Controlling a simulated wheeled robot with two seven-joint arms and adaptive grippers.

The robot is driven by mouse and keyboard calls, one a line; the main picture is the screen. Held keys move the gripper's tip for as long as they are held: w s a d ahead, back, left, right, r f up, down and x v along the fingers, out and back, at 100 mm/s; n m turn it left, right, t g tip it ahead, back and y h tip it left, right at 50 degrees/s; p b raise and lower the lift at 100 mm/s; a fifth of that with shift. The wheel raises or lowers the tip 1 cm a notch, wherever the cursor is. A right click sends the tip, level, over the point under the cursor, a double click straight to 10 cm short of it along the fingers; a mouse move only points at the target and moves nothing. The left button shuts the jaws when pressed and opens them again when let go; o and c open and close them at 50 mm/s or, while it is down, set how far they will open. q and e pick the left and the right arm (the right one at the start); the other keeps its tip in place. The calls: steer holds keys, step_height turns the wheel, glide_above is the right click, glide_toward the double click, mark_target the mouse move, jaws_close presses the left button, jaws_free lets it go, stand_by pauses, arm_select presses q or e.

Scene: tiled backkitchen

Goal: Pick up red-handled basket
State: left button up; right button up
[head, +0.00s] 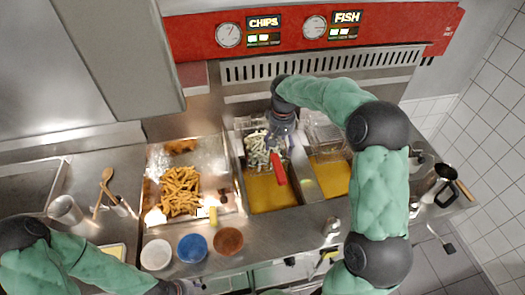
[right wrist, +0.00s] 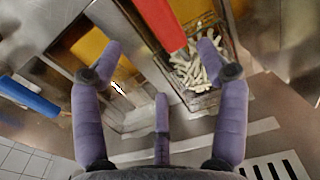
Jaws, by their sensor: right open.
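The red-handled basket (head: 255,153) holds pale chips and sits at the back of the left fryer well. Its red handle (head: 277,168) points toward the front. In the right wrist view the red handle (right wrist: 160,22) and the basket's wire mesh with chips (right wrist: 195,70) lie beyond my fingers. My right gripper (head: 283,140) is over the back of the fryer, close to the handle. Its fingers are spread and nothing is between them in the right wrist view (right wrist: 160,78). My left gripper (head: 180,287) is barely visible at the bottom edge, its fingers unclear.
A second well (head: 330,178) with oil lies right of the first. A blue handle (right wrist: 28,97) shows in the right wrist view. A tray of fries (head: 180,190) and several bowls, including a blue one (head: 192,248), stand left. The red control panel (head: 380,30) is behind.

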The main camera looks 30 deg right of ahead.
mark_target(278, 158)
step_height(278, 158, down, 5)
steer(key=shift+s+a+f, duration=0.15)
steer(key=shift+f, duration=0.45)
step_height(278, 158, down, 4)
steer(key=shift+a+f+p, duration=0.1)
steer(key=shift+a+p, duration=0.05)
steer(key=shift+p, duration=0.25)
jaws_close()
